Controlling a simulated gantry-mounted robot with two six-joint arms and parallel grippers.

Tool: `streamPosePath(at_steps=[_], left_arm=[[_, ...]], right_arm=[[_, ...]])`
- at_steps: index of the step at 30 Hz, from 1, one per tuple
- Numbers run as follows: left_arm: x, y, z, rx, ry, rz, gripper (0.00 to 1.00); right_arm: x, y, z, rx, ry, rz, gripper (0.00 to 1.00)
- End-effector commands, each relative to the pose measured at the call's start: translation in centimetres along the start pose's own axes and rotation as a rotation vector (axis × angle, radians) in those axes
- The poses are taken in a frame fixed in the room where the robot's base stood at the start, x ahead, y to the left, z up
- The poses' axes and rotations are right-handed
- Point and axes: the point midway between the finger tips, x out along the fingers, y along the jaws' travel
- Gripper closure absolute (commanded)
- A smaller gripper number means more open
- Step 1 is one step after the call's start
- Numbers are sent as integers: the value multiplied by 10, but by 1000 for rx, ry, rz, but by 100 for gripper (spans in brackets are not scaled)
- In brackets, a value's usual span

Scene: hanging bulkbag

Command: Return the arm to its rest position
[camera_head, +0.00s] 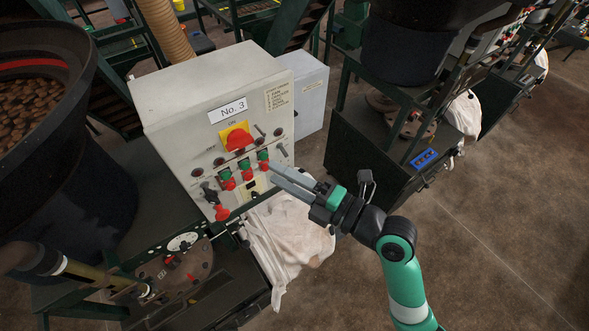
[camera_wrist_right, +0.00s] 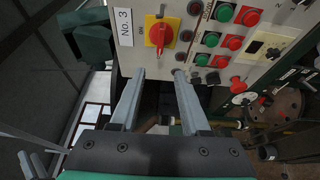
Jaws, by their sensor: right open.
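My right gripper (camera_head: 278,176) is in the head view, just in front of the lower right of a grey control box (camera_head: 165,85) labelled "No. 3". Its two long grey fingers point left toward the box's button panel. In the right wrist view the gripper (camera_wrist_right: 160,75) is open with nothing between its fingers. The fingertips lie over the panel's lower edge, below the red and yellow rotary switch (camera_wrist_right: 159,34). I cannot tell if they touch the panel. My right arm (camera_head: 398,270) comes up from the bottom. My left gripper is not in view.
Red and green buttons (camera_head: 246,170) line the panel. A white cloth bag (camera_head: 285,232) hangs under the gripper. A dark hopper (camera_head: 60,150) stands at the left, and another machine (camera_head: 375,150) at the right. Open brown floor (camera_head: 500,230) lies to the right.

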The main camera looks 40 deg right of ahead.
Motion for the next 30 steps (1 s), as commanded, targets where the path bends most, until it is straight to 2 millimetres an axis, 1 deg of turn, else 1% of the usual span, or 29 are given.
streamPosePath(at_steps=[13,14,16,17,20,21,23,24,26,27,29,30], left_arm=[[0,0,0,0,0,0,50],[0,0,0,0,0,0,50],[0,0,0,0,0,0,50],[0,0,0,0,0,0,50],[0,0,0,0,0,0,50],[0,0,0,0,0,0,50],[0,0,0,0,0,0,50],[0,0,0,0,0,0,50],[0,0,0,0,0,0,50],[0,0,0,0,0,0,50],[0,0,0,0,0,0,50],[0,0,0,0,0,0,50]], right_arm=[[1,0,-2,-1,4,1,54],[2,3,-4,-3,10,6,54],[9,20,-10,-23,28,38,54],[12,33,-13,-36,38,62,54],[24,96,-26,-120,60,182,54],[26,130,-30,-155,52,244,54],[24,184,-36,-127,36,344,54],[19,220,-38,-64,30,416,54],[5,270,-40,80,33,526,54],[-6,298,-40,195,45,594,54],[-23,330,-38,373,78,682,54],[-34,347,-35,497,109,732,54]])
